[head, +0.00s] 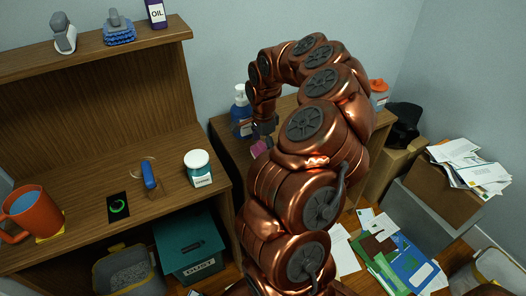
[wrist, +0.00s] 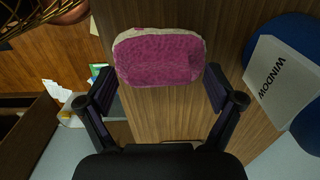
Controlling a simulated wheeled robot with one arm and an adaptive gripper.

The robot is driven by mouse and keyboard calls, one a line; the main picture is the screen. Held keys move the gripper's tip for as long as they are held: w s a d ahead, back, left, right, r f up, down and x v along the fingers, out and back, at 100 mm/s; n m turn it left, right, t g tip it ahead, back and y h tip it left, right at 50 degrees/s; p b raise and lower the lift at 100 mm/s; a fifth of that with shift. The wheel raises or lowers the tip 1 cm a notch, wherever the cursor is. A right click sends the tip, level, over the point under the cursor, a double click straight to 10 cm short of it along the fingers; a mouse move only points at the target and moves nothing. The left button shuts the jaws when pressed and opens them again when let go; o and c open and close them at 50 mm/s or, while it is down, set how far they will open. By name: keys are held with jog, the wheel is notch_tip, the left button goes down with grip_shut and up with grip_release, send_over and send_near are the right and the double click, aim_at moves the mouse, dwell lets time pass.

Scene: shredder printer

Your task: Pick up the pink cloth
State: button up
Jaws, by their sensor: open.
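The pink cloth (wrist: 158,58), a rounded pad with a pale edge, lies on a brown wood surface in the upper middle of the wrist view. It also shows in the head view as a small pink patch (head: 261,148), partly hidden by my arm. My gripper (wrist: 158,82) is open, with one dark finger to each side of the cloth's lower part. I cannot tell whether the fingers touch it. In the head view my gripper (head: 264,128) is just above the cloth.
A blue bottle (head: 241,112) stands beside my gripper; its "WINDOW" label (wrist: 282,72) is close on the right in the wrist view. A white-lidded jar (head: 198,168) stands on the desk to the left. Papers (head: 395,250) litter the floor at right.

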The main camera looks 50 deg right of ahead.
aim_at(263, 145)
jog(key=shift+f, duration=0.1)
jog(key=c, duration=1.3)
jog(key=shift+c, duration=0.2)
jog(key=shift+r+b, duration=0.55)
jog(key=shift+r, duration=1.15)
jog(key=s+a+r+b, duration=0.1)
jog(key=s+a+b, duration=0.2)
jog(key=s+a, duration=0.6)
jog(key=s, duration=0.3)
jog(key=shift+s+a+r+b, duration=0.3)
jog(key=shift+s+a, duration=0.05)
jog(key=shift+s, duration=0.05)
